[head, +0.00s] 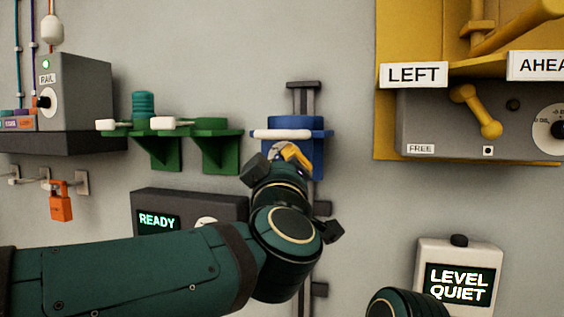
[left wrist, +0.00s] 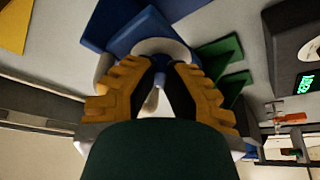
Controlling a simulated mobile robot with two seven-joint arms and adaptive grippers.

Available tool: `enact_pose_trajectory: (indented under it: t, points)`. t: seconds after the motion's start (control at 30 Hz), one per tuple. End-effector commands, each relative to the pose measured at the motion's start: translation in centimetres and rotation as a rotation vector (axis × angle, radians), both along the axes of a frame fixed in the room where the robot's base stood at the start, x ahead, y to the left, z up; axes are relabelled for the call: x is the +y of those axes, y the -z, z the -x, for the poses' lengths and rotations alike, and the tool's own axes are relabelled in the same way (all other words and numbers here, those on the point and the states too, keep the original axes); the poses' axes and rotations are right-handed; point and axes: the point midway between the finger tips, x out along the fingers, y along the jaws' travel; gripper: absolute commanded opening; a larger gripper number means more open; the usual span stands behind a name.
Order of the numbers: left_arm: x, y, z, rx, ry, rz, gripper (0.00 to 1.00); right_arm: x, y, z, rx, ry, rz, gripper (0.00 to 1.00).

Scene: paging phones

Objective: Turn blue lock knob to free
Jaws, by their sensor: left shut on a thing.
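A blue bracket (head: 318,134) with a white bar (head: 268,134) across its front sits on a dark vertical rail on the wall. My left gripper (head: 291,153) is at its underside, its yellow fingers partly hidden behind my wrist in the head view. In the left wrist view, the fingers (left wrist: 160,68) are closed in around a pale stem-like piece (left wrist: 151,102), below a white disc (left wrist: 166,47) and against the blue bracket (left wrist: 112,24). The knob's marks and its turned position are hidden. My right gripper is not in view.
Two green brackets (head: 222,152) with white bars are left of the blue one. A grey box reading READY (head: 184,206) is below them. A yellow lever (head: 475,110) by a FREE label (head: 421,149) is at right. A LEVEL QUIET box (head: 423,257) is lower right.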

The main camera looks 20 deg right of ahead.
Motion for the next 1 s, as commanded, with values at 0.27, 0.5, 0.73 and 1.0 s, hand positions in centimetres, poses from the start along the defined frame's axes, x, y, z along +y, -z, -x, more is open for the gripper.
enact_pose_trajectory:
  t: [0.27, 0.5, 0.73, 1.0]
  points:
    - [0.06, -0.28, 0.01, 0.035, -0.002, 0.06, 0.0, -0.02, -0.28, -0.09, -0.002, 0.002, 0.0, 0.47]
    - [0.07, -0.26, 0.02, 0.04, -0.002, 0.068, 0.0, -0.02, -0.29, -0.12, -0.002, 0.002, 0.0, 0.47]
    - [0.08, -0.28, 0.02, 0.039, -0.002, 0.067, 0.16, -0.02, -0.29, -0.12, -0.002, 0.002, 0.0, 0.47]
    - [0.03, -0.17, 0.06, 0.04, -0.001, 0.065, 0.25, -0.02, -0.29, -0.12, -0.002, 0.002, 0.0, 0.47]
